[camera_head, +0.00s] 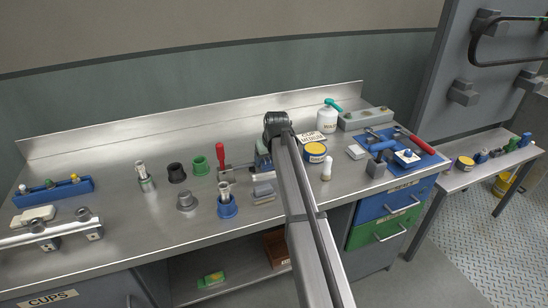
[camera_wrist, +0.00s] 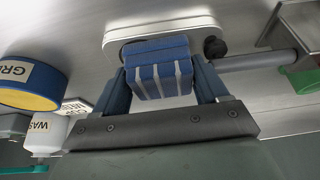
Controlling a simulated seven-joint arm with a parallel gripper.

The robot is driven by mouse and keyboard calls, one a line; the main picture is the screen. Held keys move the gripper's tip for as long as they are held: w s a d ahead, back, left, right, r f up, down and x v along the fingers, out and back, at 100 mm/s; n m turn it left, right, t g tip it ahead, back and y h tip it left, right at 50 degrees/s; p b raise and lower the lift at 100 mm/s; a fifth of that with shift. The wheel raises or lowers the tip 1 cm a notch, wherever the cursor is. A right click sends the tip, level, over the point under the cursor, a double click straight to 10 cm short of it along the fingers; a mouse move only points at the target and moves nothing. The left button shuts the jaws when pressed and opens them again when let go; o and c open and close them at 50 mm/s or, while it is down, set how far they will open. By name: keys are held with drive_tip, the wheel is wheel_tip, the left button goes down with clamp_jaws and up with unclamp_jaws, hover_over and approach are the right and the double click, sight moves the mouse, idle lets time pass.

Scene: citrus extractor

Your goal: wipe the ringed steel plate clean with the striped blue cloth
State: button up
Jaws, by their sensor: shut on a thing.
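The striped blue cloth (camera_wrist: 158,72), a thick folded pad with pale stripes, is between the two fingers of my gripper (camera_wrist: 160,88), which is shut on it. A pale steel plate (camera_wrist: 195,24) with rounded corners lies beyond the cloth in the wrist view. The cloth overlaps the plate's near part in that view; I cannot tell whether they touch. In the head view my gripper (camera_head: 264,158) is low over the middle of the bench, and my arm hides part of this spot.
A clamp with a red handle (camera_head: 220,155) stands left of my gripper; its rod (camera_wrist: 258,60) and black tip reach the plate's edge. A yellow-and-blue tin (camera_head: 315,152) and white bottle (camera_head: 327,120) stand right.

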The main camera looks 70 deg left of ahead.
drive_tip(key=w, duration=0.4)
drive_tip(key=shift+d, duration=0.1)
wheel_tip(320, 180, up, 8)
idle(0.5)
drive_tip(key=shift+s, duration=0.1)
